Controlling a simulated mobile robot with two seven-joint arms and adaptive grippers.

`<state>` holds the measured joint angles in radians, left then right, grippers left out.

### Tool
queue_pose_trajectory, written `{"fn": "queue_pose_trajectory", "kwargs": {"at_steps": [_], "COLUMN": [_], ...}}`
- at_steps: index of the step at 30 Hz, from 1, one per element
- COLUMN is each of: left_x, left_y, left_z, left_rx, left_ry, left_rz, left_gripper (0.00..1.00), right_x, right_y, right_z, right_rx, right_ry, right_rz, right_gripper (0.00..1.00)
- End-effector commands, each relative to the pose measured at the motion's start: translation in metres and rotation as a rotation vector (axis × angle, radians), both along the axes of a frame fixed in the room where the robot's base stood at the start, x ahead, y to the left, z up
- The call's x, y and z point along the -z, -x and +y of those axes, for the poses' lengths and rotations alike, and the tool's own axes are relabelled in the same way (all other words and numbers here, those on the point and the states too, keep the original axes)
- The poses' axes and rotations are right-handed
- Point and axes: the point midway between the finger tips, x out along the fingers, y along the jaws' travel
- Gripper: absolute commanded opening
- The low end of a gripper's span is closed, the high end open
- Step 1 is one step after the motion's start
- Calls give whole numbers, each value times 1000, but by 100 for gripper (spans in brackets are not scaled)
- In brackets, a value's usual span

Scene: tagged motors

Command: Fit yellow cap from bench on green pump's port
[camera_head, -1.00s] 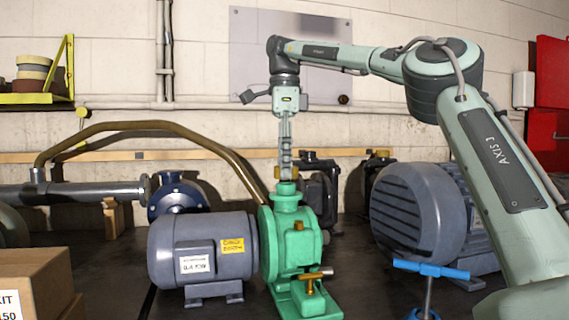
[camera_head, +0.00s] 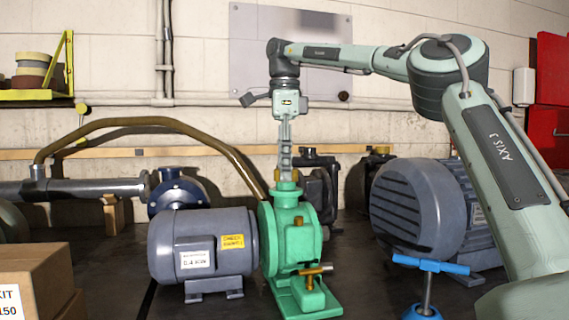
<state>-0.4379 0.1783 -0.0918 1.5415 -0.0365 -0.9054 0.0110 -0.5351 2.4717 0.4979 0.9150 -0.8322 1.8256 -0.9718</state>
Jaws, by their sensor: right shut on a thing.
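The green pump (camera_head: 285,238) stands on the bench at the middle, joined to a grey motor on its left. Its port (camera_head: 287,187) is the round collar on top, facing up. My right gripper (camera_head: 286,174) points straight down over this port, its fingertips right at the collar. It is shut on the yellow cap (camera_head: 277,174), of which only a small edge shows beside the fingers. The cap appears at the port's mouth, but I cannot tell whether it is seated. My left gripper is not in view.
The grey motor (camera_head: 203,246) has white and yellow labels. A brown curved pipe (camera_head: 150,122) ends behind the pump. A larger grey motor (camera_head: 416,210) and a blue T-handle tool (camera_head: 430,266) stand to the right. Cardboard boxes (camera_head: 40,272) sit at front left.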

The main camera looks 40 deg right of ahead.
Motion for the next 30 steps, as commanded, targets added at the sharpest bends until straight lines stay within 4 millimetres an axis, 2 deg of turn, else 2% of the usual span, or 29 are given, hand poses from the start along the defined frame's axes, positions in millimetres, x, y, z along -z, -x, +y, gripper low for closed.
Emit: {"fn": "queue_pose_trajectory", "kwargs": {"at_steps": [19, 30], "left_x": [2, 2], "left_y": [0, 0], "left_z": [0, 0], "left_rx": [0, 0], "left_ry": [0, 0], "left_rz": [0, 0], "left_gripper": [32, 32], "right_x": [17, 19], "right_y": [0, 0], "right_z": [0, 0], "right_rx": [-1, -1], "right_ry": [1, 0], "right_rz": [1, 2], "right_gripper": [33, 33]}}
